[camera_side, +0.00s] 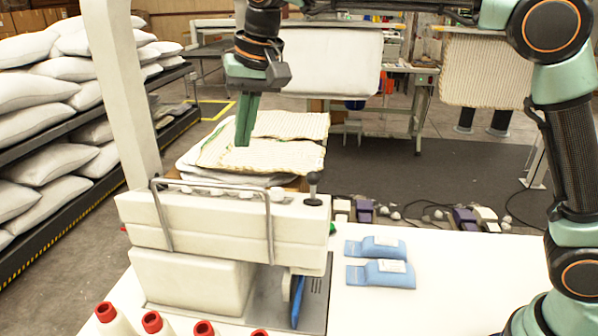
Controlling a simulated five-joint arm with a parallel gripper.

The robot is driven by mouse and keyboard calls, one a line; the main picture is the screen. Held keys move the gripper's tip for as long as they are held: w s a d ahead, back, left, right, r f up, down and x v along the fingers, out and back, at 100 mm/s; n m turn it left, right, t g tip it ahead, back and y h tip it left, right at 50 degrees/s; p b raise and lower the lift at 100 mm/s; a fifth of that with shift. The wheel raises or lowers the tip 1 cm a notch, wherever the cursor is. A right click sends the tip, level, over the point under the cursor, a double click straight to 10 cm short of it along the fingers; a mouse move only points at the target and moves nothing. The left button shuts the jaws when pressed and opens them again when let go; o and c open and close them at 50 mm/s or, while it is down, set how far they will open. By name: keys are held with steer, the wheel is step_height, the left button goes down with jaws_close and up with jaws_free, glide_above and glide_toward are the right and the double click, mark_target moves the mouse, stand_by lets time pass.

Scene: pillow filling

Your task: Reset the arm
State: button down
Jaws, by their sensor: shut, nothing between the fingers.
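My gripper (243,136) hangs in the upper middle of the side view, pointing down. Its green fingers are shut together with nothing between them. In the picture it is over a stack of striped pillow covers (285,152) behind the sewing machine. I cannot tell whether the fingertips touch the top cover. My arm comes in from the right side, arching above the table.
A white sewing machine (200,280) stands on the white table (440,280). Two blue packets (382,273) lie right of it. Red-topped thread cones (152,322) line the front edge. Shelves of white pillows (60,68) stand left. The table's right part is mostly clear.

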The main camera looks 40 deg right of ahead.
steer(key=s+d+n+t, duration=0.1)
steer(key=s+d+t, duration=0.1)
steer(key=s+d, duration=0.9)
steer(key=s+d+f+n+h, duration=0.1)
steer(key=s+d+f+n, duration=0.1)
steer(key=s+d+f, duration=0.4)
steer(key=s+d, duration=0.2)
steer(key=d, duration=0.1)
steer(key=shift+s+f+t, duration=0.15)
steer(key=shift+f+t, duration=0.15)
